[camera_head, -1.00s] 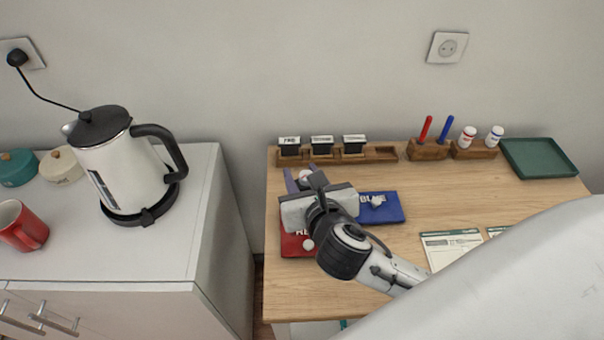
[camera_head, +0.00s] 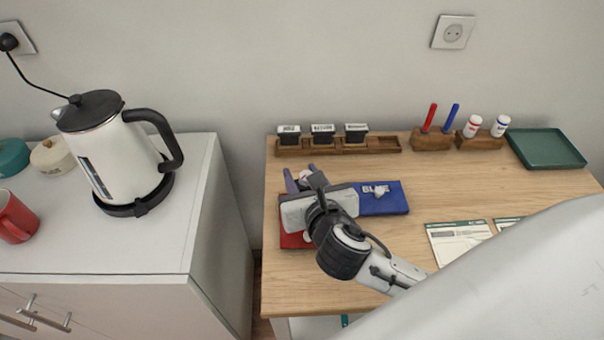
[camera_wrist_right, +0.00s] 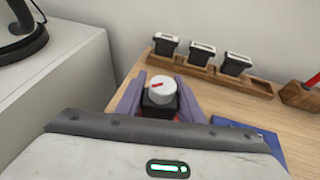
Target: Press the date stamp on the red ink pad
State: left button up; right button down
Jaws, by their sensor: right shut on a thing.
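My right gripper (camera_head: 300,178) is shut on the date stamp (camera_wrist_right: 161,92), which has a round white top with a red mark and a dark body. The stamp's white top also shows between the fingers in the head view (camera_head: 305,174). The red ink pad (camera_head: 292,240) lies on the desk, mostly hidden under my right gripper and wrist. A little red shows by the stamp in the right wrist view. I cannot tell whether the stamp's underside touches the pad. My left gripper is not in view.
A blue ink pad (camera_head: 395,206) lies right beside the gripper. A wooden rack (camera_head: 377,145) with three black stamps stands behind. Pens, bottles and a green tray (camera_head: 545,149) are at the back right. Forms (camera_head: 458,243) lie on the right. A kettle (camera_head: 115,160) stands on the left cabinet.

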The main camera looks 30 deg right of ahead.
jog(key=shift+f, duration=0.4)
dwell(0.5)
